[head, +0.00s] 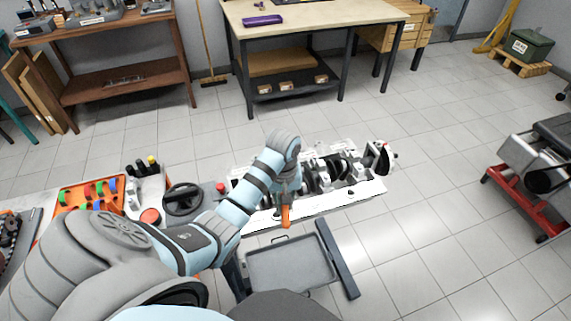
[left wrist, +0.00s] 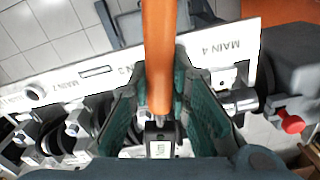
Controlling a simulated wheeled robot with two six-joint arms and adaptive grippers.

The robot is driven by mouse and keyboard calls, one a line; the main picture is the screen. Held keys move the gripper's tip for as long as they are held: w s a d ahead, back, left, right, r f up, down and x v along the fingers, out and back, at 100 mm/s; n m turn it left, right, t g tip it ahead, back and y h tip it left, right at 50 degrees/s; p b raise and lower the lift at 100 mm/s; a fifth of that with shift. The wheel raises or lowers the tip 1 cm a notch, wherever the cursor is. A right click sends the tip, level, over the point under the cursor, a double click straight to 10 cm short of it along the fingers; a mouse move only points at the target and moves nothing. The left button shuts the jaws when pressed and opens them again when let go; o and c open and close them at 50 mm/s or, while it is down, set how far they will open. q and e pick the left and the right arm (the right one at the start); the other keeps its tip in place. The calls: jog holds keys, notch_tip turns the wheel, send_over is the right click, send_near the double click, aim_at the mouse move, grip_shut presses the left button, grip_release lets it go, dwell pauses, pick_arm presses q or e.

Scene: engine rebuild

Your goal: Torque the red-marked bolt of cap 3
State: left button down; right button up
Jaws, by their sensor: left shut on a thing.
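My left gripper (head: 287,198) is shut on the orange handle of a tool (head: 286,216), above the front edge of the engine block (head: 372,187). In the left wrist view its teal fingers (left wrist: 160,85) clamp both sides of the orange handle (left wrist: 158,45). A dark tool part with a small pale display (left wrist: 158,148) shows below the handle. A white strip (left wrist: 75,78) on the block carries the label MAIN 4 and a partly hidden label to its left. The tool's working end and the red-marked bolt of cap 3 cannot be made out. My right gripper is not in view.
A grey tray (head: 290,265) sits in front of the block. An orange organizer (head: 75,197) and a black ring-shaped part (head: 183,198) lie to the left. A red knob (left wrist: 291,123) shows at the block's end.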

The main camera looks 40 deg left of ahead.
pick_arm(q)
jog(key=shift+s+a+m, duration=0.45)
jog(key=shift+a+m, duration=0.05)
jog(key=shift+a, duration=0.15)
jog(key=shift+s+a+m, duration=0.45)
jog(key=shift+a+m, duration=0.05)
jog(key=shift+a, duration=0.1)
dwell(2.9)
jog(key=shift+w+d, duration=0.1)
jog(key=shift+w, duration=0.1)
dwell(0.9)
jog(key=shift+w+d+r+n, duration=0.15)
jog(key=shift+w+d+n, duration=0.45)
jog(key=shift+d+n, duration=0.15)
jog(key=shift+w+d+n, duration=0.45)
jog(key=shift+d, duration=0.15)
jog(key=shift+s, duration=0.15)
dwell(0.9)
dwell(0.3)
